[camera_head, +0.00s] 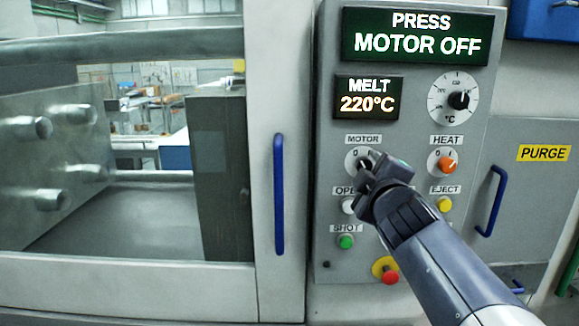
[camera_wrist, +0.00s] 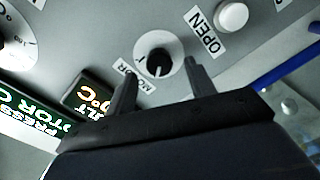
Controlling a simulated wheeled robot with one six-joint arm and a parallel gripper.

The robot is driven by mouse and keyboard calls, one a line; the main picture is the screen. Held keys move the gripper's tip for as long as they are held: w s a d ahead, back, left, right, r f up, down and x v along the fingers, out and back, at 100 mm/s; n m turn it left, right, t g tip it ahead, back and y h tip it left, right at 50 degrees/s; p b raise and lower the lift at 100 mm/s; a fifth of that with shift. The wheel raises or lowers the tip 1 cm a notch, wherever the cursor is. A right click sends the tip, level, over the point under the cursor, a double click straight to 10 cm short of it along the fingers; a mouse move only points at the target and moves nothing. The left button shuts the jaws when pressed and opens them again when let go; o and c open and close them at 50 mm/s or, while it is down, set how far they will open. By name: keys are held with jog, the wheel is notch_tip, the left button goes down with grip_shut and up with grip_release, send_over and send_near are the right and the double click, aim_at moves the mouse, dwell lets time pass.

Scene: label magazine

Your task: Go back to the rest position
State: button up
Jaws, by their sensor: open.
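My gripper (camera_head: 367,177) is in front of the grey control panel (camera_head: 329,225), at the MOTOR knob (camera_head: 352,157). In the wrist view my gripper (camera_wrist: 158,72) has its two fingers apart, with the black-and-white MOTOR knob (camera_wrist: 157,58) showing between and beyond the tips. Nothing is held. I cannot tell whether a fingertip touches the knob. The upper display (camera_head: 418,36) reads PRESS MOTOR OFF, and the lower display (camera_head: 368,97) reads MELT 220°C. My arm hides part of the panel below the knob.
Around my gripper are the orange HEAT knob (camera_head: 447,163), the white OPEN button (camera_head: 348,206), the yellow EJECT button (camera_head: 445,204), the green SHOT button (camera_head: 346,242) and a red stop button (camera_head: 390,277). Blue handles (camera_head: 279,194) stick out left and right (camera_head: 492,201).

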jog(key=shift+w, duration=0.95)
